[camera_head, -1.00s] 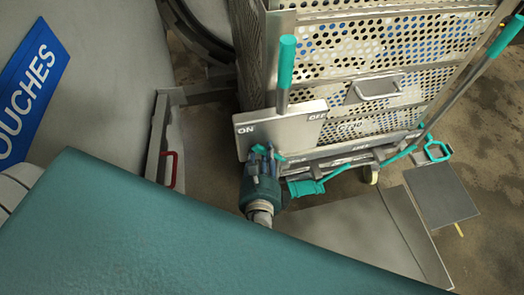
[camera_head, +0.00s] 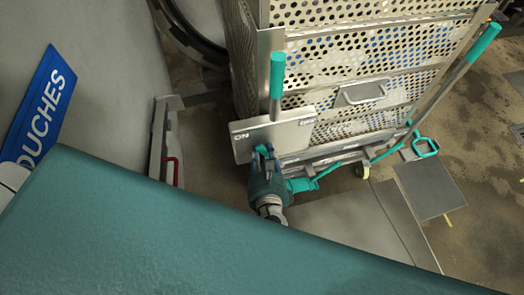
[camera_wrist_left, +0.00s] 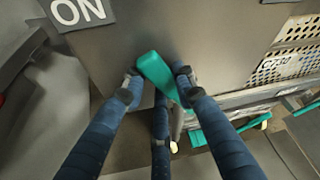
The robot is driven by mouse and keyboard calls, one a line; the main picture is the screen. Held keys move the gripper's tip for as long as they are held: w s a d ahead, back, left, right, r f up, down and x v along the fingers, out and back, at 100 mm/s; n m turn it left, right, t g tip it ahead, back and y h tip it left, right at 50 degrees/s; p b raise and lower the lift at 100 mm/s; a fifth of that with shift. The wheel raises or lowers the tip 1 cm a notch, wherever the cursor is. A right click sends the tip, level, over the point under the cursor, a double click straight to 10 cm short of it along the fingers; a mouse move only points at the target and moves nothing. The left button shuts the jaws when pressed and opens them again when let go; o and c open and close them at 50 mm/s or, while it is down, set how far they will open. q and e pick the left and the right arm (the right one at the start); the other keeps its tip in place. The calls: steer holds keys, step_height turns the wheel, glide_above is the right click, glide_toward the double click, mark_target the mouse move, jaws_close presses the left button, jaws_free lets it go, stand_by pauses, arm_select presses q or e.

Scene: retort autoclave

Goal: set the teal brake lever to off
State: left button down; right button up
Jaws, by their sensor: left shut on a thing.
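The teal brake lever (camera_wrist_left: 158,72) is below the grey ON/OFF plate (camera_head: 292,131) on the end of the perforated cart. In the left wrist view, its teal handle lies tilted between the fingers of my left gripper (camera_wrist_left: 158,82), which is shut on it. In the head view my left gripper (camera_head: 263,158) sits at the plate's lower edge and hides most of the lever. The ON label (camera_wrist_left: 78,12) is up and left of the lever in the wrist view; OFF is not visible there. My right gripper is not in view.
The perforated cart (camera_head: 365,60) has two upright teal-gripped handles, at left (camera_head: 277,75) and right (camera_head: 484,42). A teal pedal (camera_head: 300,184) is low beside my gripper. A red handle (camera_head: 171,170) is on a grey frame at left. Floor shows at right.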

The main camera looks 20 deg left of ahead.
arm_select(q)
steer(key=c, duration=1.3)
jaws_free()
steer(key=shift+c, duration=0.2)
steer(key=shift+w, duration=0.1)
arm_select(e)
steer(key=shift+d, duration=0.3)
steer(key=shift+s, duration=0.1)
